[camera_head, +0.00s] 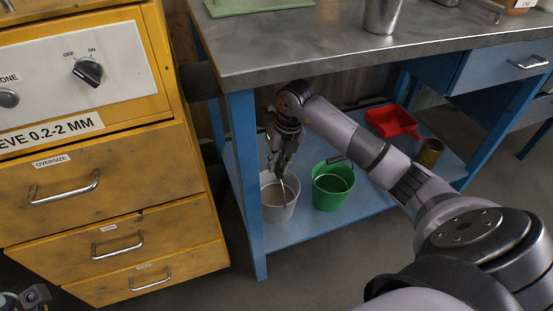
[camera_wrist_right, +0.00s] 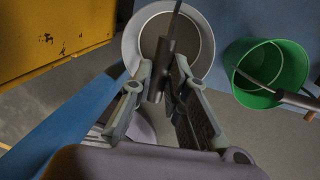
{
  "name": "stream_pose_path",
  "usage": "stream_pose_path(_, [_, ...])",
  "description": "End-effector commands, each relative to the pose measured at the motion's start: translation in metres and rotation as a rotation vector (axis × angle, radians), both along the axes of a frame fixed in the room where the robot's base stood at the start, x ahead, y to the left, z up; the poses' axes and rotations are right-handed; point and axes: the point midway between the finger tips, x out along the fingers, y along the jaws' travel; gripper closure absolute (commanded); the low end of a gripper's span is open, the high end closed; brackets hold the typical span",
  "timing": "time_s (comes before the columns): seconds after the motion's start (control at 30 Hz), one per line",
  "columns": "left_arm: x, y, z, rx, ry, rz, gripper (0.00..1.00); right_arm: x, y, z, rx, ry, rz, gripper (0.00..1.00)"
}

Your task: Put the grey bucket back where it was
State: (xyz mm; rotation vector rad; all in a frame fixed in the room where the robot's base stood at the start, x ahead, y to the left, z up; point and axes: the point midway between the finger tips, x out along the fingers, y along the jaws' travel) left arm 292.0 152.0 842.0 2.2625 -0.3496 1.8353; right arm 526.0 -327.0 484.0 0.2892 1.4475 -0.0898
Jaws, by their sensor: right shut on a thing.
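The grey bucket (camera_head: 279,214) stands upright on the blue lower shelf (camera_head: 330,222) under the workbench, by its front left leg. My right gripper (camera_head: 279,172) points down just above the bucket's opening. The right wrist view shows the bucket (camera_wrist_right: 136,40) beyond the fingers. There my right gripper (camera_wrist_right: 160,82) is shut on the bucket's handle, with the dark handle grip (camera_wrist_right: 160,68) between the fingers. A dark part of my left arm shows at the lower left corner of the head view; its fingers cannot be made out.
A green bucket (camera_head: 331,192) stands close to the right of the grey one. A red scoop-like tray (camera_head: 391,122) and a brown cylinder (camera_head: 430,153) are farther right on the shelf. The bench top (camera_head: 340,50) is above my arm. A yellow drawer cabinet (camera_head: 110,205) is at left.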

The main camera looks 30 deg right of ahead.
Motion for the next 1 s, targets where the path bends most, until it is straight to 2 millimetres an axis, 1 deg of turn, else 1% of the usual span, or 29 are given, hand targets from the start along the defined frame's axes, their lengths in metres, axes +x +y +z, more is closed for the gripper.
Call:
stream_pose_path(0.07, [0.0, 0.0, -0.004, 0.0, 0.0, 0.0, 0.45, 0.001, 0.0, -0.004, 0.002, -0.005, 0.0, 1.0])
stream_pose_path(0.2, [0.0, 0.0, -0.015, 0.0, 0.001, 0.0, 0.45, 0.001, 0.001, -0.023, 0.002, -0.004, -0.001, 1.0])
stream_pose_path(0.3, [0.0, 0.0, -0.02, 0.0, 0.001, 0.0, 0.45, 0.001, 0.0, -0.033, 0.003, -0.005, 0.0, 1.0])
stream_pose_path(0.67, [0.001, 0.0, -0.02, 0.001, 0.003, 0.0, 0.45, 0.001, 0.0, -0.034, 0.001, -0.004, 0.001, 1.0])
stream_pose_path(0.7, [0.001, 0.0, -0.02, 0.001, 0.003, 0.0, 0.45, 0.0, 0.0, -0.036, 0.0, 0.002, 0.0, 0.83])
stream_pose_path(0.9, [0.0, 0.0, -0.019, 0.0, 0.001, 0.0, 0.45, 0.0, 0.0, -0.036, 0.0, 0.002, 0.001, 0.7])
stream_pose_path(1.0, [0.0, 0.0, -0.019, 0.0, 0.0, 0.0, 0.45, 0.0, 0.0, -0.036, 0.0, 0.002, 0.001, 0.65])
